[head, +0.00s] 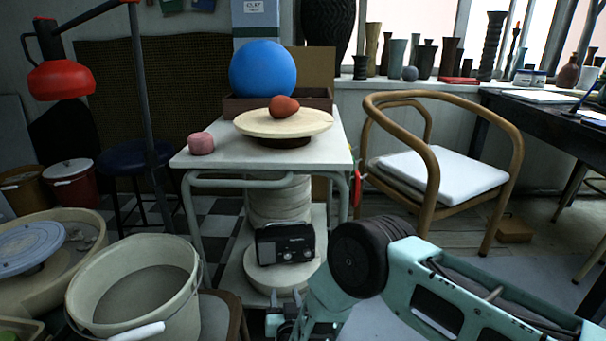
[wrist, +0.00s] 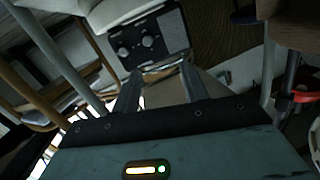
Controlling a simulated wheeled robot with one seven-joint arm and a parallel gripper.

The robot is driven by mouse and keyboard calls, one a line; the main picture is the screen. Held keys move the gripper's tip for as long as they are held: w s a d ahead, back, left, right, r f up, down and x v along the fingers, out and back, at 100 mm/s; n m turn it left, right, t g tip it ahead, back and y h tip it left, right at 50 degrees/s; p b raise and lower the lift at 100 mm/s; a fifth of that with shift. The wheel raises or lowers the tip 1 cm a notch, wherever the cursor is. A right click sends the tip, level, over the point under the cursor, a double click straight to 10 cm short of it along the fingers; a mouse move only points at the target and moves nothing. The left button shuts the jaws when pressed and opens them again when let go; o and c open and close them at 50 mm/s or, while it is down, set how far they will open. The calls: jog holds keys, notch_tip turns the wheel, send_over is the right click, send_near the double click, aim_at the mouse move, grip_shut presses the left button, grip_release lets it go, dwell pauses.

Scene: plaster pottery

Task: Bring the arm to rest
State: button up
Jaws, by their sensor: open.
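My gripper (head: 286,310) is low in the head view, in front of the small white table. In the wrist view its two dark fingers (wrist: 160,88) stand apart with nothing between them. My arm reaches in from the lower right and is bent. I cannot tell the exact gap between the fingers and the radio.
The white table (head: 200,160) bears a blue ball (head: 262,69), a round board (head: 315,122) with a red lump (head: 284,106), and a pink lump (head: 201,143). A wooden armchair (head: 432,190) stands right. A large bucket (head: 180,275) stands left of the gripper.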

jog(key=s+a+r+n+g+y, duration=0.1)
jog(key=a+r+n+g+y, duration=0.3)
jog(key=r, duration=0.8)
jog(key=s+r+g, duration=0.5)
jog(key=s+r, duration=0.2)
jog(key=r, duration=0.1)
jog(key=s+d+r+n+g+h, duration=0.25)
jog(key=s+d+r+g, duration=0.2)
jog(key=s+d, duration=0.8)
jog(key=s+d+r+n+g+h, duration=0.1)
jog(key=s+d+r+g+h, duration=0.4)
jog(key=s+d, duration=0.75)
notch_tip(320, 180, up, 36)
jog(key=s+a+t+p, duration=0.1)
jog(key=t+p, duration=0.1)
jog(key=p, duration=3.3)
jog(key=shift+a+y, duration=0.25)
jog(key=shift+y, duration=0.2)
jog(key=shift+f, duration=0.1)
